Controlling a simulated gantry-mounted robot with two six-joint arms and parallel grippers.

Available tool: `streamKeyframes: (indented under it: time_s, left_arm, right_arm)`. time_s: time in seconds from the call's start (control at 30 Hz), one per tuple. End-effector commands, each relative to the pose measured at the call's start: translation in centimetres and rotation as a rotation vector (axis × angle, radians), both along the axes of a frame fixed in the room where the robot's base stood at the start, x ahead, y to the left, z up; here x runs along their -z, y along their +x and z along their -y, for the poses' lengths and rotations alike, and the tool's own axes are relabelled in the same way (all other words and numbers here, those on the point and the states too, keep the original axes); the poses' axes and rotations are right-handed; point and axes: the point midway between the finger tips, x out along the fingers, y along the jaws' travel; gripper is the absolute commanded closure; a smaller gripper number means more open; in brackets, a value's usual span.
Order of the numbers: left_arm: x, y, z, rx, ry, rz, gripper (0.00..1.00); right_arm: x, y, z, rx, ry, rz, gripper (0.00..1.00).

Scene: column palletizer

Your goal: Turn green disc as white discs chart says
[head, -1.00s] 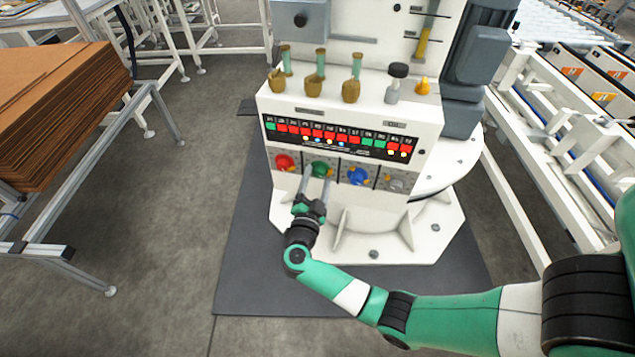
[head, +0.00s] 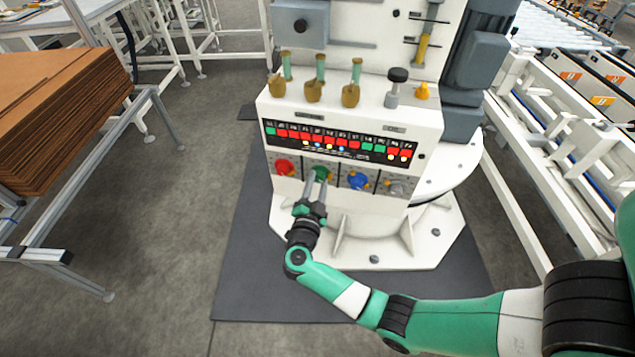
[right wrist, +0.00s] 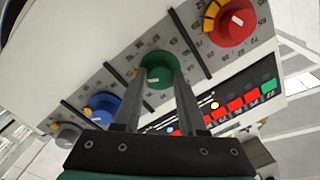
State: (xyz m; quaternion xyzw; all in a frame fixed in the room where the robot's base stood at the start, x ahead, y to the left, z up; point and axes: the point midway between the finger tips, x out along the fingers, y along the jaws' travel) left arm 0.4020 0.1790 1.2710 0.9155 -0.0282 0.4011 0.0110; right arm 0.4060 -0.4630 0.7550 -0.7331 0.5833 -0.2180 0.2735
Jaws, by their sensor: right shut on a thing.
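The green disc (head: 321,173) is a round knob on the white machine's front, second from the left in a row of dials. In the right wrist view the green disc (right wrist: 156,66) sits between the two fingertips, with a short pale mark on it. My right gripper (head: 316,180) is shut on it. The black chart panel (head: 340,157) above the dials has a row of red and green tiles, with small bright discs below, some pale and some blue. Its print is too small to read. My left gripper is not in view.
A red dial (head: 284,168) is left of the green disc; a blue dial (head: 358,181) and a grey dial (head: 396,188) are to its right. Bottle-like levers (head: 313,91) stand on the ledge above. Stacked cardboard (head: 60,115) is at left, a conveyor frame (head: 555,140) at right.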

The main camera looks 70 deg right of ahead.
Motion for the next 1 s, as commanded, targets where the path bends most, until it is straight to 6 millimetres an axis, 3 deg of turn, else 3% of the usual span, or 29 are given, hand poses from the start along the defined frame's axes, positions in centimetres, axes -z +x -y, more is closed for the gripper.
streamKeyframes:
  time_s: [0.37,0.7,1.0]
  left_arm:
    - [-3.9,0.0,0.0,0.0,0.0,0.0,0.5]
    - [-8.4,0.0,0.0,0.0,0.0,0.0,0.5]
    - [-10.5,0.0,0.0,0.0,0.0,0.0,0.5]
  right_arm:
    - [-0.8,0.0,0.0,-0.001,-0.025,-0.148,1.0]
    - [-0.7,0.0,0.0,0.0,-0.078,-0.443,1.0]
    - [-0.4,0.0,0.0,-0.001,-0.127,-0.715,1.0]
